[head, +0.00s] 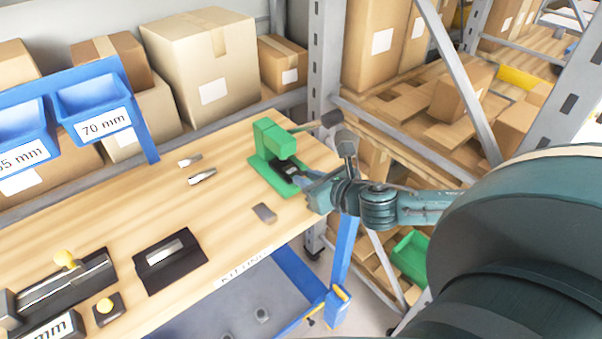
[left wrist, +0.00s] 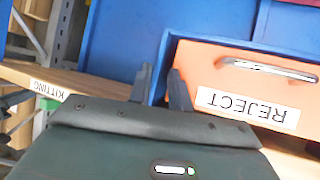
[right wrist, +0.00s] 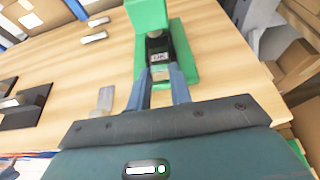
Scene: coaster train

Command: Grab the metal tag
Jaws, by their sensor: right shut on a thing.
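A green press (head: 268,160) stands at the right end of the wooden table. In the right wrist view a small metal tag (right wrist: 158,58) with dark marking lies in the black seat under the press head. My right gripper (right wrist: 159,72) reaches in at the front of the press, its fingers on either side of the tag's near end; it is shut on the tag. It also shows in the head view (head: 304,180), where the tag is mostly hidden. My left gripper (left wrist: 160,72) is open and empty, in front of an orange REJECT drawer (left wrist: 240,85).
Two metal pieces (head: 202,177) lie left of the press, and a grey block (head: 264,213) lies in front of it. A black tray (head: 150,280) and a black fixture (head: 62,290) are farther left. Blue bins (head: 92,95) hang behind. The press lever (head: 330,119) sticks out right.

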